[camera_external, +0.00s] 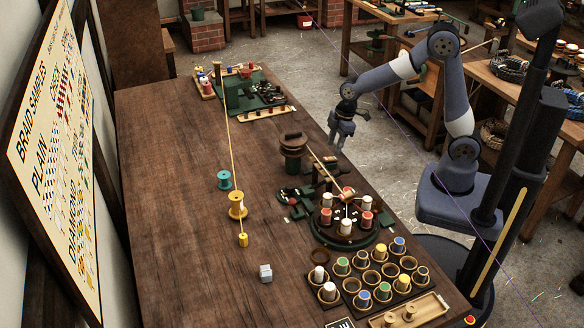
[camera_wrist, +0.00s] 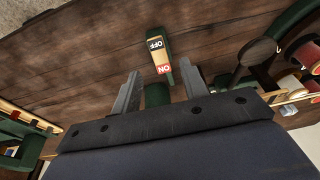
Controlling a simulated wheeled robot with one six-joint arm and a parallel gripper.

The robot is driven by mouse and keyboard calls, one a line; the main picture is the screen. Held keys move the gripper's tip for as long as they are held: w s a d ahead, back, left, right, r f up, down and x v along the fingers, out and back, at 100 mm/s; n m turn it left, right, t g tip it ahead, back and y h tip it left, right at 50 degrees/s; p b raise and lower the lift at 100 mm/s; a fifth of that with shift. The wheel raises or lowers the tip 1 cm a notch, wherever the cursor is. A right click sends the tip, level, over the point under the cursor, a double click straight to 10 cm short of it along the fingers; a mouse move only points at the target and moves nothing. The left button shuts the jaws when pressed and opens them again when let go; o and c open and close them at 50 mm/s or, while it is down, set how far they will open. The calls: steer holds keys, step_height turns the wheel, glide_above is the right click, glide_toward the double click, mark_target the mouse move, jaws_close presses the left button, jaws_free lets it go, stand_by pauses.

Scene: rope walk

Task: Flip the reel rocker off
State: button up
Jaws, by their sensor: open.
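The reel rocker (camera_wrist: 160,56) shows in the wrist view as a small switch on a green mount. Which end is pressed down I cannot tell. My gripper (camera_wrist: 161,79) is open and empty, with the rocker ahead of the gap between its fingers, apart from them. In the external view my gripper (camera_external: 338,142) points down at the right edge of the long bench (camera_external: 170,200). I cannot pick out the rocker there.
A bobbin rack (camera_external: 377,277) is in front. A yellow rope runs past a yellow spool (camera_external: 237,205). The bench's left side is mostly clear.

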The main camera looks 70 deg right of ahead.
mark_target(331, 158)
steer(key=v, duration=0.6)
steer(key=shift+r, duration=0.25)
steer(key=shift+s+f, duration=0.1)
steer(key=shift+f, duration=0.05)
steer(key=x, duration=1)
steer(key=shift+f, duration=0.25)
steer(key=shift+a+r+p, duration=0.15)
steer(key=shift+p, duration=0.7)
steer(key=shift+f+b, duration=0.3)
steer(key=shift+b, duration=0.25)
